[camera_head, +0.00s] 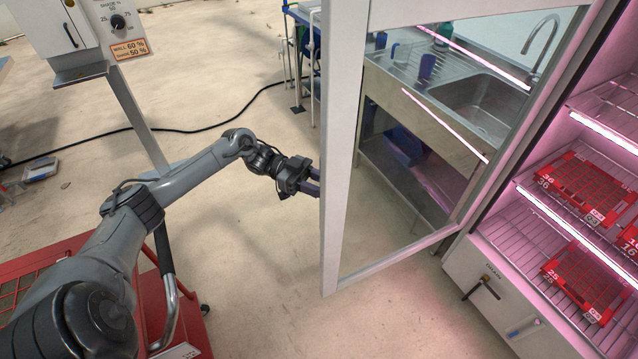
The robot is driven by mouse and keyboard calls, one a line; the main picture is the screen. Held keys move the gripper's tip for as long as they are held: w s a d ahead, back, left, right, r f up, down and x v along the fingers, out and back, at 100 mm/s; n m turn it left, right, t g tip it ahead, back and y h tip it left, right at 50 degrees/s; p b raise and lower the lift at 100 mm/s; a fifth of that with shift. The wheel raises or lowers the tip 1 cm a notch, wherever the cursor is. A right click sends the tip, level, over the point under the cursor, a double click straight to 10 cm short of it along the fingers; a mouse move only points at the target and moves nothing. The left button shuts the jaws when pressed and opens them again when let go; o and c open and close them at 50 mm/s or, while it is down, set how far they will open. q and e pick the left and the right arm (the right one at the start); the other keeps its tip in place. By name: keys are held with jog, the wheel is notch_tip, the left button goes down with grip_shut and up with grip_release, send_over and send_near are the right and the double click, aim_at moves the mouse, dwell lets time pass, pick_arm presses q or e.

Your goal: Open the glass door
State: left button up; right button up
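The glass door (337,150) has a pale frame and stands swung wide open from the lit cabinet (500,285) at the right. Its hinge side is by the cabinet and its free edge points toward the middle of the view. The sink area shows through the glass. My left gripper (314,182) is at this free edge, on its left side, with two dark fingers pointing at the frame. The fingertips meet or pass behind the edge, so contact, the finger gap and any door handle there are hidden. My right gripper is out of view.
Wire shelves in the cabinet hold red trays (585,185) under pink lights. A sink counter (480,105) stands behind the door. A red cart (185,310) is at lower left, a control box (95,30) at upper left.

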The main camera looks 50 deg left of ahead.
pick_arm(q)
jog(key=b+v, duration=0.3)
jog(key=v, duration=0.7)
jog(key=shift+s+a+b, duration=0.2)
jog(key=shift+a+b, duration=0.15)
